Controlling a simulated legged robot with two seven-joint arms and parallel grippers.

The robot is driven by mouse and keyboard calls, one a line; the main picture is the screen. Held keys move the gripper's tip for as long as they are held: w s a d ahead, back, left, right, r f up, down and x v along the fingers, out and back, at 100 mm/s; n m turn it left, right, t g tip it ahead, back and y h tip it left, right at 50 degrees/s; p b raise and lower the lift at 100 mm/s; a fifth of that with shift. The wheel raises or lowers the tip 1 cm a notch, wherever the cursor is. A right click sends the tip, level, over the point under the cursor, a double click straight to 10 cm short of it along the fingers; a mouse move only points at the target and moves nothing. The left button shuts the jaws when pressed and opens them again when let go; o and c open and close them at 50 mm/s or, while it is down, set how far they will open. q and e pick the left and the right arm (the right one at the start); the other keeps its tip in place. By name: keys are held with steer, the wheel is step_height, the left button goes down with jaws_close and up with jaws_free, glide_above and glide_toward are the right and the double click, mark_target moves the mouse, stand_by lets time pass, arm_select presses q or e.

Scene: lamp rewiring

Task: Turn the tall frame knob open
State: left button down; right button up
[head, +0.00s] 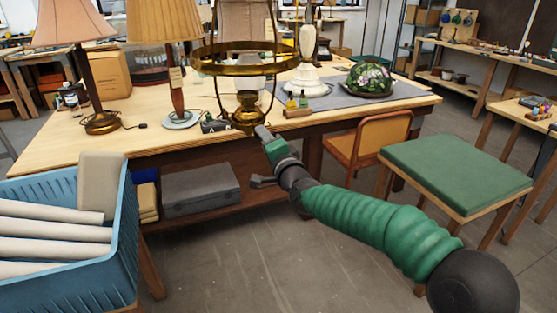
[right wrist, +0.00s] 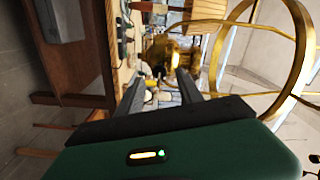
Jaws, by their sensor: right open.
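The tall brass lamp frame (head: 271,60) has a wide ring and thin side rods, and stands near the table's front edge in the head view. Its brass base (head: 246,113) is round. In the right wrist view the ring (right wrist: 303,50) fills the right side and a shiny brass body (right wrist: 172,57) shows beyond the fingers. I cannot make out the knob clearly. My right gripper (head: 263,132) is just in front of and slightly right of the base, at the table edge. Its two fingers (right wrist: 160,88) are apart, with nothing held between them. My left gripper is not in view.
Two shaded lamps (head: 165,30) (head: 70,24) stand left on the wooden table (head: 60,148). A small dark box (head: 214,123) sits beside the brass base. A stained-glass shade (head: 369,79) lies right. A blue crate (head: 100,265) and green-topped stool (head: 455,172) flank the floor.

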steer(key=v, duration=1.3)
steer(key=shift+s, duration=0.3)
steer(key=shift+d, duration=0.1)
